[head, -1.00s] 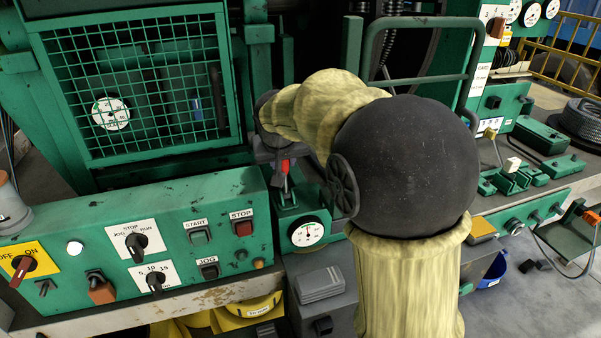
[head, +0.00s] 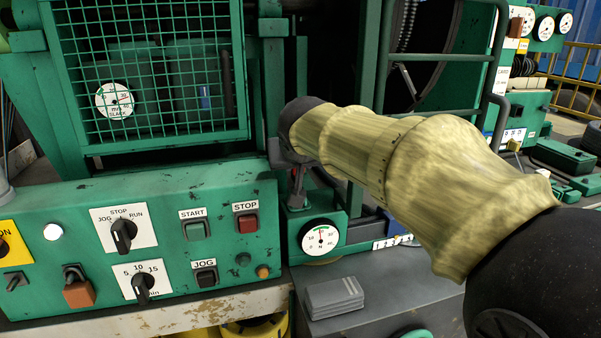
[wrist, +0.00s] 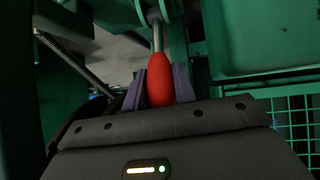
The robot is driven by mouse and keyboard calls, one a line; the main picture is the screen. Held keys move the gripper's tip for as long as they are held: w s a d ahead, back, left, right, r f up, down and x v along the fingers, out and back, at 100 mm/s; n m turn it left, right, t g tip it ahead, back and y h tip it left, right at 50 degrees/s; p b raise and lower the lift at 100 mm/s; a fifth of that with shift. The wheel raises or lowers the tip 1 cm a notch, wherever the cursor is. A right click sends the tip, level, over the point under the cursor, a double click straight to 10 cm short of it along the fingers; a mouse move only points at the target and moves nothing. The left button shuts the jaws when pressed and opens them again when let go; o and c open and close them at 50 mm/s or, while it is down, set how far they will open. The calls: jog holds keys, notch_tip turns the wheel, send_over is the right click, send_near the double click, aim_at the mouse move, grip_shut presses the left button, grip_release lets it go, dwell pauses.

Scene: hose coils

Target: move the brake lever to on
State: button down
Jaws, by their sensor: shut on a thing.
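The brake lever shows in the wrist view as a red grip (wrist: 160,84) on a grey metal rod that runs up to a green pivot. My gripper (wrist: 161,92) is shut on the red grip, with one purple-grey finger on each side of it. In the head view, my pale yellow arm comes in from the lower right, and its dark wrist covers most of the lever area, beside the green housing of a round dial gauge (head: 320,238).
A green control panel (head: 160,200) with knobs and START, STOP and JOG buttons stands left of my wrist. A mesh guard (head: 145,75) rises behind it. A green rail frame stands behind my arm. A grey block (head: 334,298) lies on the ledge below the gauge.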

jog(key=shift+s+d+f+b, duration=0.1)
jog(key=shift+s+f+b, duration=0.2)
jog(key=shift+s+b, duration=0.2)
jog(key=shift+s+d+f+b, duration=0.1)
jog(key=shift+s+f+b, duration=0.25)
jog(key=shift+s, duration=0.15)
jog(key=shift+s+r, duration=0.1)
jog(key=c, duration=1.1)
grip_release()
jog(key=shift+r, duration=0.15)
jog(key=v, duration=1.7)
jog(key=shift+r, duration=0.15)
